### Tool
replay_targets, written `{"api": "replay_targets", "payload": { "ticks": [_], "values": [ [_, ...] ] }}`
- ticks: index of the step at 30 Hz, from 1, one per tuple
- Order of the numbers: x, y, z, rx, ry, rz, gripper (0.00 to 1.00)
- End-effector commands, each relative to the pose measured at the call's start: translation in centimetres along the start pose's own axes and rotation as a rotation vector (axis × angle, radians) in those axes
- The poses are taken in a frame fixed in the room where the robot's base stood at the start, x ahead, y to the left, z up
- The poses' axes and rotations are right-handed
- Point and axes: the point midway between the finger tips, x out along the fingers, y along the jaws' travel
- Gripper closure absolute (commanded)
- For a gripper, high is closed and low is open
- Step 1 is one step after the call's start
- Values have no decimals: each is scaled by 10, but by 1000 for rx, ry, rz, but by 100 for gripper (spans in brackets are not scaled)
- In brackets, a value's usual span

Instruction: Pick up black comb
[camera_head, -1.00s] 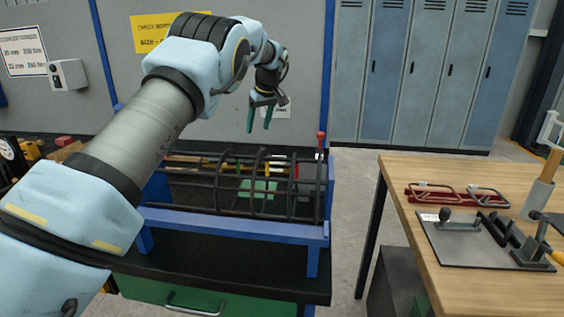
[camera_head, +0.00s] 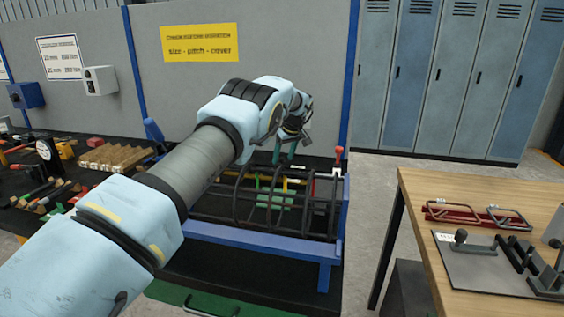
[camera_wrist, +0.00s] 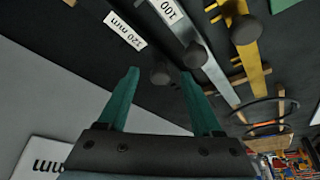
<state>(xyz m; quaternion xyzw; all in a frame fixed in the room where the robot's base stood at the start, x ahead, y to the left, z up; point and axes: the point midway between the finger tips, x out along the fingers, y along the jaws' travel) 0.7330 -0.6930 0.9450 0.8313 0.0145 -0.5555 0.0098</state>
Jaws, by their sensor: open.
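My gripper (camera_head: 284,155) is above the far side of the rebar cage (camera_head: 250,212) in the head view, its teal fingers pointing down. In the wrist view my gripper (camera_wrist: 158,73) is open, with nothing held between the fingers. A dark round knob (camera_wrist: 160,75) shows between and beyond the fingertips, beside a "120 mm" label (camera_wrist: 125,31). It may belong to the black comb, whose outline I cannot tell from the dark surface. A grey comb (camera_wrist: 207,66) marked "100" and a yellow comb (camera_wrist: 250,65), each with a dark knob, lie to the right.
The cage bars stand in a blue frame (camera_head: 265,241) in front of the combs. A grey panel (camera_head: 190,90) rises behind. A wooden table (camera_head: 450,193) with red-based wire parts (camera_head: 478,215) stands at the right. Tools and wooden pieces (camera_head: 115,157) lie at the left.

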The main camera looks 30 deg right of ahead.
Motion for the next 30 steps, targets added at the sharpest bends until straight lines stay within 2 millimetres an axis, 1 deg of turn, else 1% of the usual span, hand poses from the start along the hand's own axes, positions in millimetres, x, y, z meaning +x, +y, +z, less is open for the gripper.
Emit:
{"api": "replay_targets", "payload": {
  "ticks": [3, 11, 27, 28, 30],
  "values": [
    [8, 0, 0, 0, 0, 0, 34],
    [10, 0, 0, -1, 0, 1, 35],
    [10, 0, 0, -1, 0, 0, 95],
    [10, 0, 0, -1, 0, 0, 99],
    [10, 0, 0, -1, 0, 0, 100]
  ]
}}
